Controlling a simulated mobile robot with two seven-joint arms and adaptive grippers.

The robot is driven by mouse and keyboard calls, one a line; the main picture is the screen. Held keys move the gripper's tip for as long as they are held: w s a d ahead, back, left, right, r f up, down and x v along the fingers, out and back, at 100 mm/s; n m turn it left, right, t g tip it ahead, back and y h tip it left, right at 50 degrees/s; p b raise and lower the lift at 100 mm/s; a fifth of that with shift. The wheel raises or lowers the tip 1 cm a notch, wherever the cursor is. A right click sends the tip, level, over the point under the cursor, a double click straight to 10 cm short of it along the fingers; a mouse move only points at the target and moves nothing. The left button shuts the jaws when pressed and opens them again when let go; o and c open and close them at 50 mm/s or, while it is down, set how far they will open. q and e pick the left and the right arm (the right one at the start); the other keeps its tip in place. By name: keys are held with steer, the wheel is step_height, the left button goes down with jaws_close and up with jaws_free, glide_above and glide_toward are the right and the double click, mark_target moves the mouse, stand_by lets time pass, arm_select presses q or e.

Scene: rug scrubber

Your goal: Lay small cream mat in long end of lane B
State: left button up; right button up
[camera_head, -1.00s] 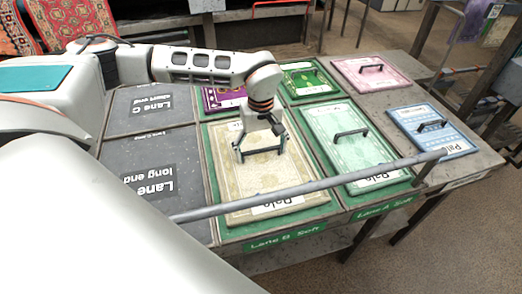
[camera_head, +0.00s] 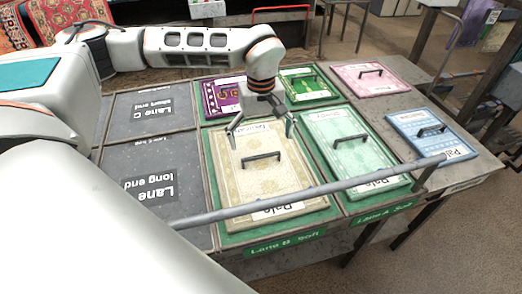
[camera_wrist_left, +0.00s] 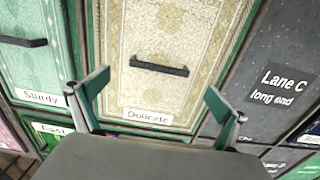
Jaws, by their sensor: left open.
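The small cream mat (camera_head: 262,190) lies flat on the green long end of lane B (camera_head: 228,238), with a green margin showing around it. Its dark handle (camera_head: 262,156) stands free, and its labels face up. My left gripper (camera_head: 262,130) is open above the mat's far edge, beyond the handle and apart from it. In the left wrist view the open fingers (camera_wrist_left: 158,98) spread on either side of the mat's "Delicate" label, and the mat's handle (camera_wrist_left: 158,66) lies beyond them, ungripped. My right gripper is not in view.
A mint mat (camera_head: 352,165) lies in lane A, with a green mat (camera_head: 308,88) behind it. A purple mat (camera_head: 212,98) is behind the cream mat. Pink (camera_head: 368,80) and blue (camera_head: 420,122) mats lie at the right. Lane C (camera_head: 150,200) is bare. A grey rail (camera_head: 320,188) crosses in front.

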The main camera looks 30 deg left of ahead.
mark_target(261, 156)
arm_select(q)
step_height(261, 156, up, 5)
stand_by(0.8)
